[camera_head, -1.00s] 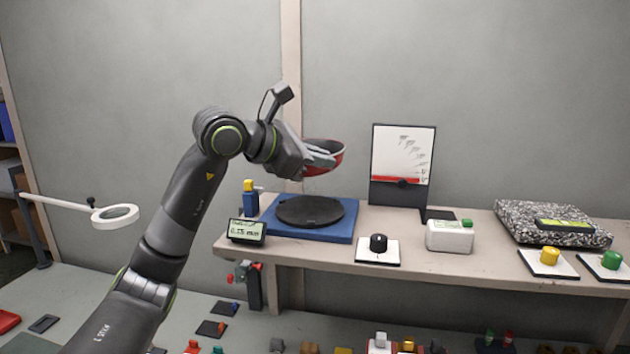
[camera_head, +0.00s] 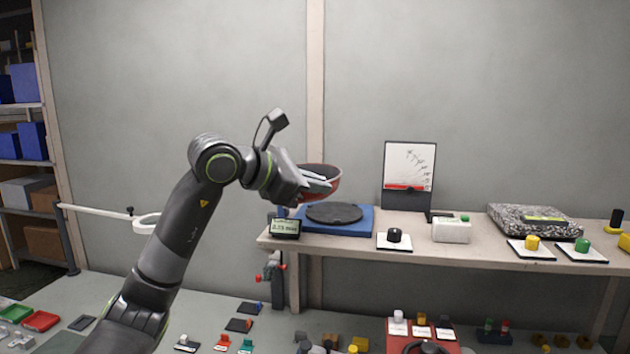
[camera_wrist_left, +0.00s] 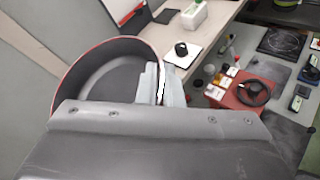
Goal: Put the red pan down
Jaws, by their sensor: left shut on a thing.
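The red pan (camera_head: 326,183) is a round bowl shape with a red outside and a dark inside. My left gripper (camera_head: 318,188) is shut on its rim and holds it in the air, above and a little left of the black round plate (camera_head: 334,213). That plate lies on a blue base (camera_head: 361,228) at the left end of the shelf. In the left wrist view the pan (camera_wrist_left: 100,76) fills the left side, with the gripper fingers (camera_wrist_left: 161,86) over its right rim. The right gripper is not seen.
A small display (camera_head: 286,227) stands at the shelf's left front corner. A black knob (camera_head: 394,236), a white box (camera_head: 451,230) and an upright dial board (camera_head: 408,180) stand to the right. A speckled slab (camera_head: 535,219) lies farther right. A ring lamp (camera_head: 146,222) is at the left.

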